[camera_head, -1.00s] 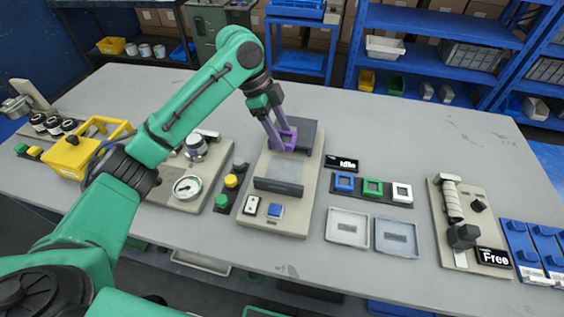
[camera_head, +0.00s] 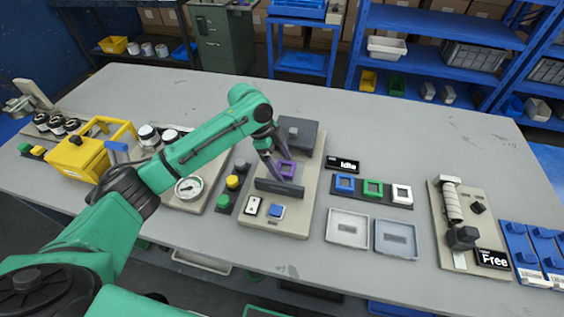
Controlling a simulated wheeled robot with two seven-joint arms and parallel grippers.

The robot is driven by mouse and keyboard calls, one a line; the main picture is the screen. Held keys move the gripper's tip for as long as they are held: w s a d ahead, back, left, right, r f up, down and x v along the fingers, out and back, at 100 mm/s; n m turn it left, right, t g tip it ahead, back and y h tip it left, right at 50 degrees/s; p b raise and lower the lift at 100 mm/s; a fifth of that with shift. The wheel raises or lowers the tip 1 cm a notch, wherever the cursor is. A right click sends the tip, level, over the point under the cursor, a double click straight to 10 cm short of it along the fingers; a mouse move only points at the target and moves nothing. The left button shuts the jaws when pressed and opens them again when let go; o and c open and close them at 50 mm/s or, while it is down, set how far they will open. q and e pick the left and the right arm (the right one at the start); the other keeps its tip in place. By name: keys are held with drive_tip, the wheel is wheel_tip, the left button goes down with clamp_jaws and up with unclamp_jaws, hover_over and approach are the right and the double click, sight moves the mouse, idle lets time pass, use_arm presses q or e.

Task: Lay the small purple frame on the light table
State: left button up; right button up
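The small purple frame (camera_head: 287,169) is between the fingertips of my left gripper (camera_head: 280,168). The gripper is shut on it. The frame is over the light table, the pale panel (camera_head: 296,173) on the beige device in the middle of the table. The gripper and frame cover much of the panel. I cannot tell whether the frame touches it. My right gripper is not in view.
A dark block (camera_head: 298,133) stands behind the panel and a dark bar (camera_head: 279,188) in front. Blue, green and white frames sit on a dark rack (camera_head: 371,190) to the right. Two shallow trays (camera_head: 347,228) lie before it. A gauge plate (camera_head: 189,188) is at left.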

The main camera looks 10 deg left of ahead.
use_arm(q)
drive_tip(key=v, duration=1.2)
drive_tip(key=shift+b, duration=0.4)
drive_tip(key=shift+r, duration=0.1)
